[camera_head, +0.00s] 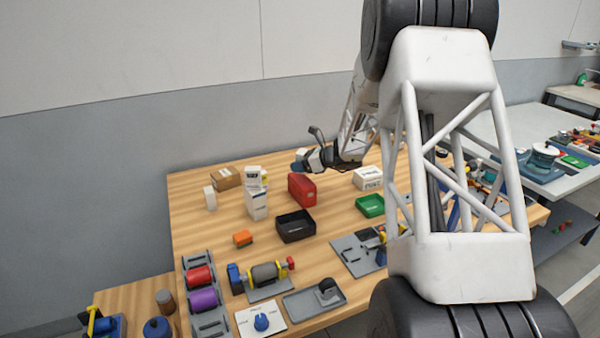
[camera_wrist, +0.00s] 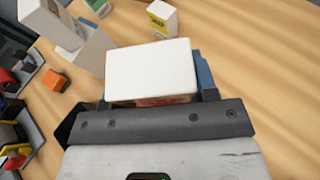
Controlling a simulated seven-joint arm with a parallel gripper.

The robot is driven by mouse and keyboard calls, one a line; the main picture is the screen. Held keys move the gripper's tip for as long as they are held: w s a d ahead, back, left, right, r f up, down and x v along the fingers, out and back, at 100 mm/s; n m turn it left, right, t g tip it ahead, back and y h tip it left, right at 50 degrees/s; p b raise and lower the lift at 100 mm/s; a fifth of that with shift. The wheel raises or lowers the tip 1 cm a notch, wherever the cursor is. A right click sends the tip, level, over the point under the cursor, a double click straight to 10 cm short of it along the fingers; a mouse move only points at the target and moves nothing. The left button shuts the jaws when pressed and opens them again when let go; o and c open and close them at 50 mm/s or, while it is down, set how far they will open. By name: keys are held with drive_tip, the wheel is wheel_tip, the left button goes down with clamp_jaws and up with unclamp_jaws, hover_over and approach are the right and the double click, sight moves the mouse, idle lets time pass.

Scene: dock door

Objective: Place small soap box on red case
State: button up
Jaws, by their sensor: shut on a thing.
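My gripper (camera_head: 303,163) is at the end of the arm, above the table and above the red case (camera_head: 302,189) in the head view. It is shut on a small white box, likely the soap box (camera_head: 301,153). In the wrist view the box's plain white face (camera_wrist: 150,68) fills the space between the fingers, with a blue edge beside it at the right. A strip of red and tan shows under the box's near edge; I cannot tell whether it is print or the case. The red case stands upright on the table. A gap between gripper and case shows in the head view.
White boxes (camera_head: 256,205) and a brown carton (camera_head: 226,178) stand left of the red case. A black tray (camera_head: 295,226) is in front, a green tray (camera_head: 370,206) and white box (camera_head: 368,179) to the right. An orange block (camera_head: 242,238) lies front left.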

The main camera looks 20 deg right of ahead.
idle(0.3)
drive_tip(key=shift+f, duration=1.75)
drive_tip(key=shift+f, duration=0.1)
drive_tip(key=o, duration=1)
drive_tip(key=shift+c, duration=0.2)
drive_tip(key=v, duration=1.2)
